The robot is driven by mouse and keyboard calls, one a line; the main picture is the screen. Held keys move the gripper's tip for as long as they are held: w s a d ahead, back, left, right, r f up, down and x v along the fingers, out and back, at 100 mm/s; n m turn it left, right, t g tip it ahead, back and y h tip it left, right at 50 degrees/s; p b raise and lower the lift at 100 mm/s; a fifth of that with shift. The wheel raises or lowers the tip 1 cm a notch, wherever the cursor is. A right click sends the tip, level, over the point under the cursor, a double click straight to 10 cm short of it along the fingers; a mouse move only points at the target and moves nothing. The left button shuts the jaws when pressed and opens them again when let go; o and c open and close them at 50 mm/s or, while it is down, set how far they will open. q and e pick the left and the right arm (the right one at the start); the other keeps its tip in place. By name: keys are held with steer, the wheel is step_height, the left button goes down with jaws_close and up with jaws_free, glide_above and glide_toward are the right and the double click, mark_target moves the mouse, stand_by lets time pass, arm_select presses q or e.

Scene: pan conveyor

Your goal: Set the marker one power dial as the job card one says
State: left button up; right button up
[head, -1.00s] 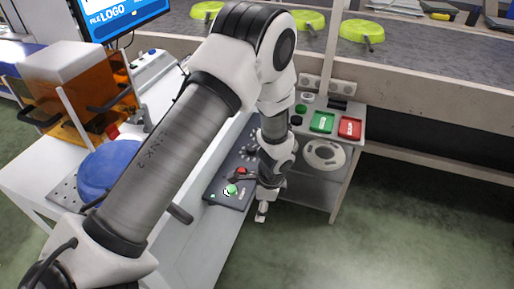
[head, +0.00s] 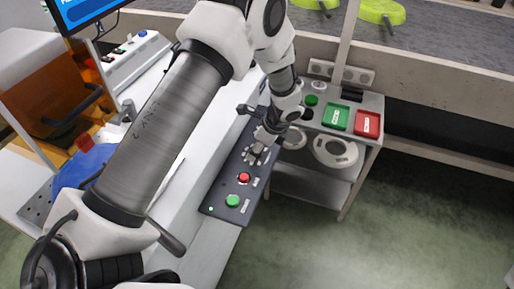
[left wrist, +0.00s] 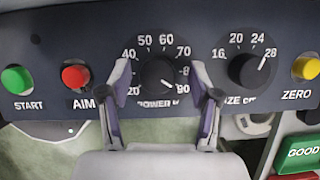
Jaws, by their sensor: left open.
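The marker control panel (head: 222,206) is a dark strip with buttons and dials, seen from above in the head view. In the left wrist view the black power dial (left wrist: 158,75) sits between my fingers, its white mark pointing to the lower right, near 90. My left gripper (left wrist: 161,80) is open, one finger on each side of the dial; contact cannot be told. I cannot make out a job card. My right gripper is not in view.
The size dial (left wrist: 249,70) and yellow ZERO button (left wrist: 306,67) are right of the power dial. The red AIM button (left wrist: 75,76) and green START button (left wrist: 16,79) are left. A green tray (head: 337,117) and red tray (head: 367,123) stand beyond the panel.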

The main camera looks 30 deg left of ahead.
arm_select(q)
steer(key=shift+s+d+r, duration=0.15)
steer(key=shift+s+r, duration=0.05)
steer(key=shift+w+f, duration=0.1)
steer(key=c, duration=1.1)
steer(key=shift+c, duration=0.2)
